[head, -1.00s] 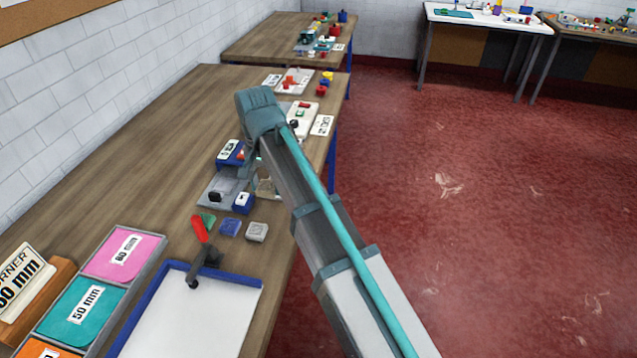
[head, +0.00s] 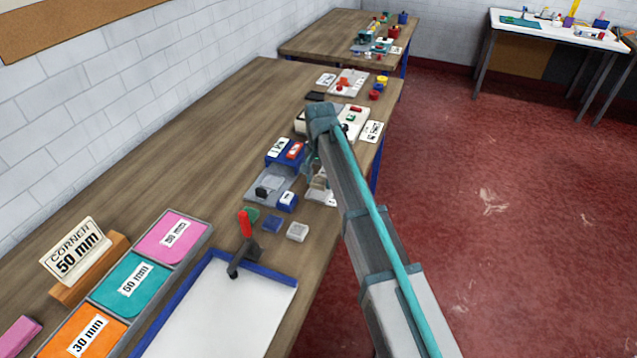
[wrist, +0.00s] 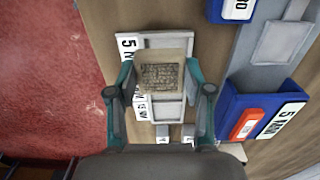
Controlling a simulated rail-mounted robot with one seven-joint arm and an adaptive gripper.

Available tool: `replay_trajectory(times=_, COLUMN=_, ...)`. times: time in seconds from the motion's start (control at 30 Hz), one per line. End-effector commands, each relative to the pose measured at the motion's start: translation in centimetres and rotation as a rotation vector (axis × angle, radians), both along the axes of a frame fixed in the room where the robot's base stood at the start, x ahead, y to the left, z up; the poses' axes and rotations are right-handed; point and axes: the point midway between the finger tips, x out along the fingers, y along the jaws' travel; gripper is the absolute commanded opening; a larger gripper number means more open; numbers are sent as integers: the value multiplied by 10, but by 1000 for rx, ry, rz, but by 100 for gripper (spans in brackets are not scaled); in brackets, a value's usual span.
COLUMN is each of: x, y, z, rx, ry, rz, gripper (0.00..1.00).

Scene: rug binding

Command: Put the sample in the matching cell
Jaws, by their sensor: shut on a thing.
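My gripper (wrist: 160,88) is shut on a small beige sample (wrist: 178,59) with a grey woven-looking patch on its face. In the wrist view the sample sits between the teal fingers. It is in front of a pale tray (wrist: 181,41) with recessed cells and black-on-white labels along its left side. One label starts with "5"; the rest is cut off or too small to read. The sample hides part of the tray, and I cannot tell whether they touch. In the head view my gripper (head: 313,168) is over this tray near the bench's right edge, partly hidden by my arm.
A blue holder (head: 284,160) with a red piece stands left of my gripper, above a grey fixture (head: 262,190). Small blocks, a red-handled clamp (head: 245,225) and a blue-edged white board (head: 215,315) lie nearer. Coloured cells marked in mm (head: 130,283) are at left.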

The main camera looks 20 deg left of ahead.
Motion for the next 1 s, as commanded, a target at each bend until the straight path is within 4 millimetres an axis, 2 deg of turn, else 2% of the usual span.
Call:
replay_trajectory(times=0.33, x=15, y=9, z=-19, rx=-1, ry=1, rz=0, gripper=17)
replay_trajectory(times=0.6, x=14, y=8, z=-50, rx=0, ry=0, rz=0, gripper=17)
replay_trajectory(times=0.97, x=14, y=9, z=-54, rx=0, ry=0, rz=0, gripper=17)
replay_trajectory(times=1.0, x=14, y=9, z=-54, rx=0, ry=-1, rz=0, gripper=54)
